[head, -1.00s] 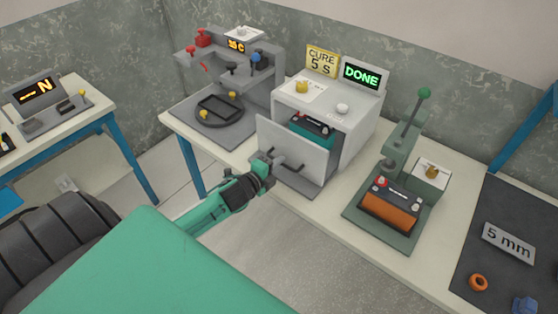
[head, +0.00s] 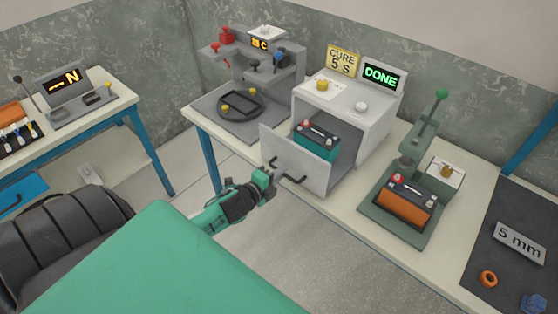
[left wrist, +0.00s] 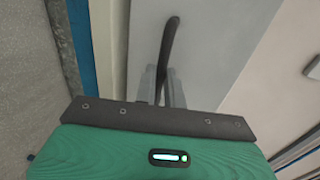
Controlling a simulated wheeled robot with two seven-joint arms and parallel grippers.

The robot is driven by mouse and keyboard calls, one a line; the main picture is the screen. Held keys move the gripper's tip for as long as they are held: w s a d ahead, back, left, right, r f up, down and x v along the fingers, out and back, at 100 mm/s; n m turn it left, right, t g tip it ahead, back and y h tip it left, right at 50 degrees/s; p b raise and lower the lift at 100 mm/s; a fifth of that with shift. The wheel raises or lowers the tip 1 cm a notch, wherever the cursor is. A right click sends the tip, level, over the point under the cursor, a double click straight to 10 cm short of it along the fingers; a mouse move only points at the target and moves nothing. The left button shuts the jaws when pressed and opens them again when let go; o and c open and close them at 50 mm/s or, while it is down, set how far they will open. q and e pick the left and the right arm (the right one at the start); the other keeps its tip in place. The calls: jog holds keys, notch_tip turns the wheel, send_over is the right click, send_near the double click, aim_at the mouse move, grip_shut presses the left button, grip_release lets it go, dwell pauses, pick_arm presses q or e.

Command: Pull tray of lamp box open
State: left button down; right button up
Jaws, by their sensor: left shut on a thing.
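The lamp box (head: 376,127) is a white cabinet on the bench with a "DONE" display (head: 381,77) on top. Its tray is pulled out toward me, with a light grey front panel (head: 310,172) and a dark bar handle (head: 288,175). A teal and black battery (head: 316,139) stands on the tray behind the panel. My left gripper (head: 268,181) is at the handle's left part, shut on it. In the left wrist view the handle (left wrist: 169,45) runs down between the grey fingers (left wrist: 161,88). My right gripper is not in view.
A grey fixture (head: 238,120) stands left of the lamp box. A green press (head: 399,205) with an orange and black battery is to its right. A dark mat (head: 498,265) with a "5 mm" sign lies farther right. Open floor lies before the bench.

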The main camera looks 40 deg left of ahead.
pick_arm(q)
jog(key=c, duration=1.5)
grip_release()
jog(key=b+v, duration=0.2)
jog(key=v, duration=1.1)
jog(key=shift+s, duration=0.4)
jog(key=s+a+f+n+g+y, duration=0.1)
jog(key=s+f+n+g, duration=0.15)
jog(key=f, duration=0.85)
jog(key=s+a+f+n+g+y, duration=0.15)
jog(key=s+f+n, duration=0.25)
jog(key=f, duration=0.8)
jog(key=s+f+n+g, duration=0.3)
jog(key=f, duration=0.8)
jog(key=s+d+f+n+g, duration=0.2)
jog(key=s+d+f, duration=0.2)
jog(key=s+f, duration=0.3)
jog(key=s+d+f+n+g, duration=0.2)
jog(key=s+d+f+g, duration=0.1)
jog(key=s+d+f, duration=0.2)
jog(key=s+d+f+n+g+h, duration=0.1)
jog(key=s+d+f+n+g, duration=0.1)
jog(key=s+f, duration=0.7)
jog(key=s+d+n, duration=0.1)
jog(key=d, duration=0.1)
jog(key=shift+s+d+f+g, duration=0.3)
jog(key=shift+d+f, duration=0.05)
jog(key=shift+d, duration=0.05)
